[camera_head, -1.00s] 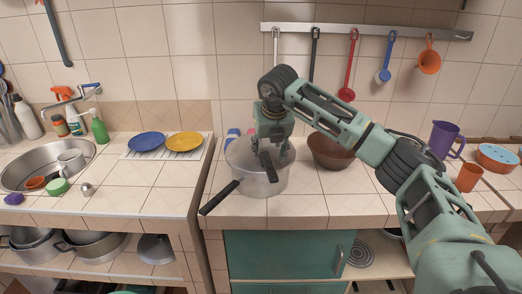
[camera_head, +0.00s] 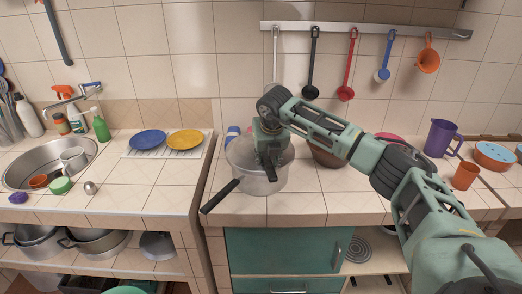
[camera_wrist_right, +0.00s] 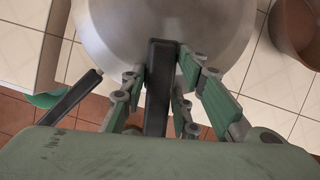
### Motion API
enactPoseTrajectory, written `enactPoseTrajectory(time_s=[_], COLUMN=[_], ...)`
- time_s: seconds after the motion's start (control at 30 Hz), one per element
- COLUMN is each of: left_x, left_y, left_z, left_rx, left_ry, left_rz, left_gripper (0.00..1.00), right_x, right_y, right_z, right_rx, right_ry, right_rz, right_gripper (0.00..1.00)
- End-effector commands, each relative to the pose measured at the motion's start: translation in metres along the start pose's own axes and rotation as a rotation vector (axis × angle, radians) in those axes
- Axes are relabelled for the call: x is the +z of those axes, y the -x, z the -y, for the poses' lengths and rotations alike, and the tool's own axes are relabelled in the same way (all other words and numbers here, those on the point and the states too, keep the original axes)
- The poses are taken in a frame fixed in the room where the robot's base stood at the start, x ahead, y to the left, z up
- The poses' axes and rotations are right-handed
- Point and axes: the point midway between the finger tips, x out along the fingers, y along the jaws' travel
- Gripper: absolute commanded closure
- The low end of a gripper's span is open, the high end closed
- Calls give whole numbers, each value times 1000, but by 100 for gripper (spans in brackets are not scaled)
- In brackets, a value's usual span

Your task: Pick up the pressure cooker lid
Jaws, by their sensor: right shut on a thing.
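The silver pressure cooker (camera_head: 262,183) stands on the tiled counter, its long black handle (camera_head: 220,197) pointing front left. The lid (camera_head: 241,150) sits on top of the pot, with its own black handle (camera_head: 269,168) toward the front. My right gripper (camera_head: 270,152) is down at the lid and hides part of it. In the right wrist view the gripper (camera_wrist_right: 160,88) has its fingers on both sides of the lid handle (camera_wrist_right: 157,105) and is shut on it. The round lid (camera_wrist_right: 212,22) fills the top of that view. My left gripper is not in view.
A brown bowl (camera_head: 326,158) stands close to the right of the cooker. Blue-topped items (camera_head: 232,133) are behind it. A purple jug (camera_head: 440,138) and an orange cup (camera_head: 465,175) are further right. Utensils hang from a wall rail (camera_head: 365,31). The counter front is clear.

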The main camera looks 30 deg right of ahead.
Motion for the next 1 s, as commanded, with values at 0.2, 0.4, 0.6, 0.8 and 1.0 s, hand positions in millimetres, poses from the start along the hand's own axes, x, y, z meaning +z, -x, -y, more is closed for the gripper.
enactPoseTrajectory(time_s=[0.2, 0.4, 0.6, 0.8, 1.0], left_x=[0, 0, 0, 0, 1], left_y=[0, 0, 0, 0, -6], left_z=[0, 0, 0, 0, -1], left_rx=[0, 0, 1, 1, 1], left_ry=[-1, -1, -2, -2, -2], left_rz=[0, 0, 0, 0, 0], left_gripper=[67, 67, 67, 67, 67], right_x=[0, 0, 2, 2, 6], right_y=[0, 0, 2, 2, 11], right_z=[-2, -2, -3, -3, -3], right_rx=[3, 4, 6, 7, 8], right_ry=[2, 3, 3, 3, 2], right_rz=[1, 1, 5, 6, 8], right_gripper=[100, 100, 100, 100, 100])
